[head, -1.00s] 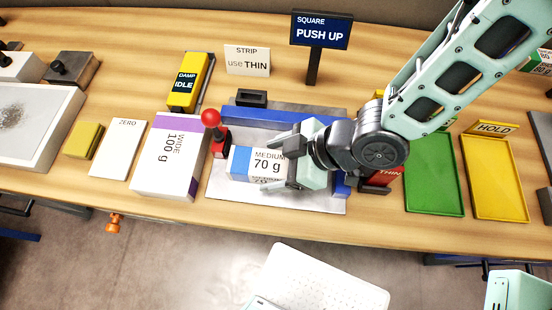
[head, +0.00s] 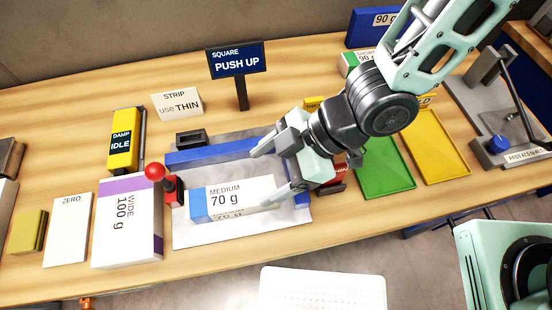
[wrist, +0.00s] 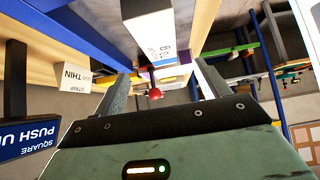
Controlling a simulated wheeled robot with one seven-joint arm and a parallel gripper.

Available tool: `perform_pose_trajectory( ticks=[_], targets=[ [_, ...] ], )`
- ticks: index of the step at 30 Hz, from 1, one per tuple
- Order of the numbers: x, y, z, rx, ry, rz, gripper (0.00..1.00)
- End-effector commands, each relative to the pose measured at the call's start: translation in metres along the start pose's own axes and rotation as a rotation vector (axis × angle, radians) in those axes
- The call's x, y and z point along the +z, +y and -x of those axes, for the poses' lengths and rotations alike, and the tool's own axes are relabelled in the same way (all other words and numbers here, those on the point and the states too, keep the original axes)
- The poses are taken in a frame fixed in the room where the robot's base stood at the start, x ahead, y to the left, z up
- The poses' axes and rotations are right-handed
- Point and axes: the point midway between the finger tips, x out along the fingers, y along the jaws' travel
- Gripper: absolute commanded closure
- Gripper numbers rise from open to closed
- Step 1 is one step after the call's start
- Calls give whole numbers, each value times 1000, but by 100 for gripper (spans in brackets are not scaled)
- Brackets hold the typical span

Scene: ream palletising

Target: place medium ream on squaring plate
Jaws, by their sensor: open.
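The medium ream (head: 235,195), white with a blue end and marked 70 g, lies flat on the grey squaring plate (head: 205,233). Blue fences (head: 215,150) run along the plate's far side. My gripper (head: 274,172) is open and empty at the ream's right end, with its fingers apart and slightly above it. The near finger overlaps the ream's right end in the head view; I cannot tell whether they touch. In the wrist view the ream (wrist: 155,38) shows beyond the open fingers (wrist: 162,88), clear of them.
A red-knobbed lever (head: 155,173) stands at the plate's left edge, beside the wide ream (head: 128,225). The square sign (head: 236,62) stands behind. Green (head: 385,180) and yellow (head: 432,165) trays lie farther right.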

Motion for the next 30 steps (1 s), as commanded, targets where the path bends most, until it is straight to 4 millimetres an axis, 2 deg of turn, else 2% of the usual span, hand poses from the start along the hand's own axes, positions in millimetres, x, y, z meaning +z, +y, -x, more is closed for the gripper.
perform_pose_trajectory(
  ticks=[4, 13, 17, 20, 23, 27, 30],
  targets=[
    [-1, 1, 15, 2, 0, 0, 26],
    [1, 1, 19, 4, -6, -3, 26],
    [12, 13, 31, 67, -102, -52, 26],
    [30, 29, 58, 180, -262, -165, 26],
    [48, 36, 102, 317, -435, -352, 26],
    [56, 15, 160, 449, -588, -667, 26],
    [51, -11, 185, 480, -629, -870, 26]
  ],
)
